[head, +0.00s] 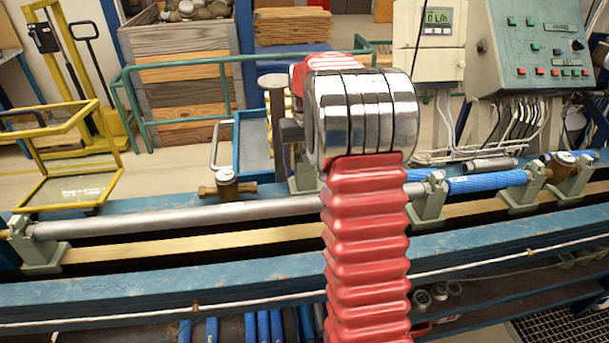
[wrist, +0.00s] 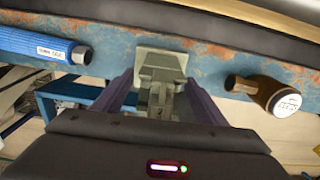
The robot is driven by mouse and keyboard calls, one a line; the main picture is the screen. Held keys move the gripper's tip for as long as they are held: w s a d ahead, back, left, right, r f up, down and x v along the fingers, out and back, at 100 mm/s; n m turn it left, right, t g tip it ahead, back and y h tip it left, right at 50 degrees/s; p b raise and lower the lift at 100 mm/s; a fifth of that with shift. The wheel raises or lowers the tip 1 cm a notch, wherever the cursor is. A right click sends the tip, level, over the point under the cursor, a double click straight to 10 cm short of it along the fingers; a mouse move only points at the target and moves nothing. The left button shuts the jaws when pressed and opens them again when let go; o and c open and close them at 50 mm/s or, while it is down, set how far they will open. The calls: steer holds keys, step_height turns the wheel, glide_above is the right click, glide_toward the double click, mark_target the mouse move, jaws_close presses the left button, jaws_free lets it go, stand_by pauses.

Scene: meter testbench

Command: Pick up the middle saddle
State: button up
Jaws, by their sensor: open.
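The middle saddle, a grey-green block (wrist: 160,64) with a narrower upright part, is on the blue, rust-marked bench beam in the wrist view. My gripper (wrist: 159,88) is open, with one dark purple finger on each side of the saddle's upright part. Whether the fingers touch it I cannot tell. In the head view a piece of this saddle (head: 304,176) shows left of my red arm, which hides much of the area. Other grey-green saddles stand at the left (head: 40,252) and to the right (head: 429,204) of my arm.
A brass meter (wrist: 270,92) and a blue pipe (wrist: 35,42) lie on either side of the saddle in the wrist view. A long grey pipe (head: 170,219) rests along the bench in the head view. A green rail (head: 185,62) and a control panel (head: 533,50) stand behind.

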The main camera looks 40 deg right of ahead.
steer(key=shift+f, duration=0.25)
steer(key=shift+c, duration=0.6)
steer(key=c, duration=1.5)
jaws_close()
steer(key=shift+r, duration=0.2)
